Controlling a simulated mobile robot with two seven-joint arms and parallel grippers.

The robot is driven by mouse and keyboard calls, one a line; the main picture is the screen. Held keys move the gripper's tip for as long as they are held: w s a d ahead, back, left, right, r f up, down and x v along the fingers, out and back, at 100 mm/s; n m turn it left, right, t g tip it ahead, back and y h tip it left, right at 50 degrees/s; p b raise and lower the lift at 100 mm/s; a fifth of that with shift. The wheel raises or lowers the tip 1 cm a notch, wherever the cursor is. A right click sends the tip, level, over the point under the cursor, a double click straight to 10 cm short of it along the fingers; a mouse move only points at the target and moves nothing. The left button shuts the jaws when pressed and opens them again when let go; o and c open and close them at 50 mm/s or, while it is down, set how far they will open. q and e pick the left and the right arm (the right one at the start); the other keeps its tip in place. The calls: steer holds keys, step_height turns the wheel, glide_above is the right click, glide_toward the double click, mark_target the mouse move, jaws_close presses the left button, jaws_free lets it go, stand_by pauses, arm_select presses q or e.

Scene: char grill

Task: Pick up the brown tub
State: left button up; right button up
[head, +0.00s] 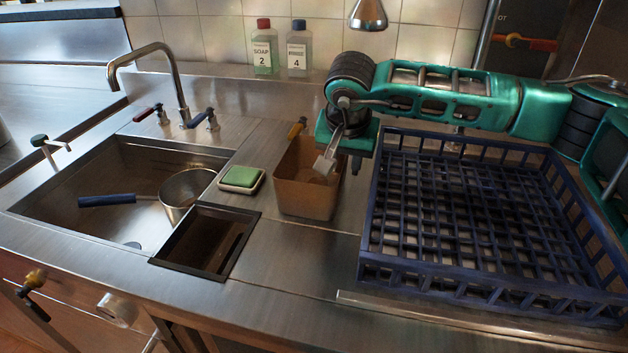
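The brown tub (303,200) stands upright on the steel counter, between the green sponge and the blue rack. My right gripper (327,165) comes in from the right, over the tub's right side, pointing down. A light grey finger shows at the tub's opening. The gripper body hides the tub's upper right rim. I cannot tell whether the fingers are apart or touch the tub. My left gripper is out of view.
A large blue rack (372,262) sits close to the right of the tub. A green sponge (241,176) lies to its left, near a square opening (207,238) in the counter. A sink (75,200) holding a blue-handled pan (187,190) is farther left. Two bottles (265,50) (299,50) stand behind.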

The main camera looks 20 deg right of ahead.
mark_target(343, 177)
steer(key=shift+x, duration=2.55)
steer(key=shift+s+a+f, duration=0.1)
steer(key=shift+a, duration=0.05)
jaws_close()
